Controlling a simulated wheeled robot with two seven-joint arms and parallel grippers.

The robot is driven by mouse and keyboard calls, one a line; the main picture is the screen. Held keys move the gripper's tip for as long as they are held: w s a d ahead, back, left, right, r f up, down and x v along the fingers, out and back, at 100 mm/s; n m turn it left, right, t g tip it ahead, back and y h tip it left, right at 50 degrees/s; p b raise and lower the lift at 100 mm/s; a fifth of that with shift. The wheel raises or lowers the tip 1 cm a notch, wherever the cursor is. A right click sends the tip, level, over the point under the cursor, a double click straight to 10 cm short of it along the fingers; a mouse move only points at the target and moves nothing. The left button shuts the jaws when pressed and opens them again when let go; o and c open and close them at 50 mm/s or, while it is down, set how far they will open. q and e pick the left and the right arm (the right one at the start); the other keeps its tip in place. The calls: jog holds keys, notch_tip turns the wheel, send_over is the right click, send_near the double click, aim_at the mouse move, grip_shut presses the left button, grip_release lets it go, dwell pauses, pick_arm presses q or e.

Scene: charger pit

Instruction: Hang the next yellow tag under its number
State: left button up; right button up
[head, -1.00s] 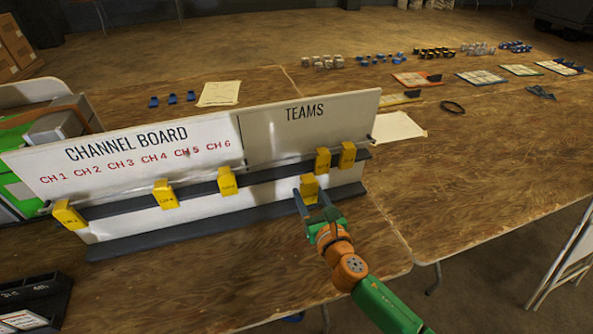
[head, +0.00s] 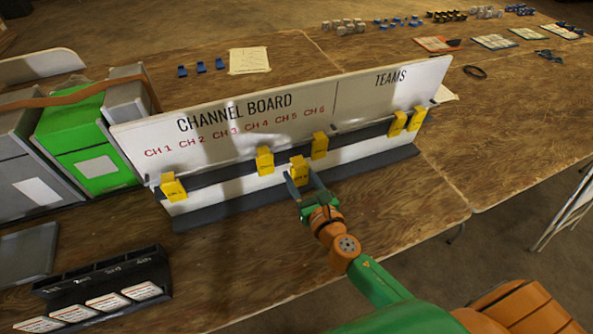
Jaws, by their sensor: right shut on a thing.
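The white channel board (head: 140,133) stands on the table with red labels CH 1 to CH 6 and a dark rail below. Yellow tags hang on the rail under CH 1 (head: 173,187), roughly under CH 4 (head: 264,160) and roughly under CH 6 (head: 319,145). Two more tags (head: 398,123) (head: 416,118) hang under TEAMS at the right. My right gripper (head: 303,181) is shut on another yellow tag (head: 298,168), upright in front of the board, between the CH 4 and CH 6 tags. Whether it touches the rail is unclear. My left gripper is not in view.
A green box (head: 85,140) and grey boxes stand left of the board. A black card holder (head: 105,285) lies at the front left. Blue pieces (head: 202,67) and a paper sheet (head: 249,60) lie behind the board. The table in front of the board is mostly clear.

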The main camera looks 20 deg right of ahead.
aim_at(294, 155)
jog(key=shift+w+d+f, duration=0.1)
jog(key=shift+w+d, duration=0.9)
jog(key=shift+w, duration=0.25)
jog(key=w, duration=0.1)
jog(key=w+b, duration=0.1)
jog(key=w, duration=0.3)
jog(key=shift+a, duration=0.35)
jog(key=shift+w+f+b, duration=0.1)
jog(key=shift+f+b, duration=0.15)
jog(key=shift+b, duration=0.25)
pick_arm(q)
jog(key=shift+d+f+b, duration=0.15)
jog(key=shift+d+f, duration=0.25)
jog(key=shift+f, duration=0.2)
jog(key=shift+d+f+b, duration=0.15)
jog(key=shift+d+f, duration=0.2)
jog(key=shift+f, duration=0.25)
pick_arm(e)
jog(key=shift+f, duration=0.35)
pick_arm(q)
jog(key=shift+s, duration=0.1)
pick_arm(e)
jog(key=o, duration=1.3)
jog(key=shift+o, duration=0.2)
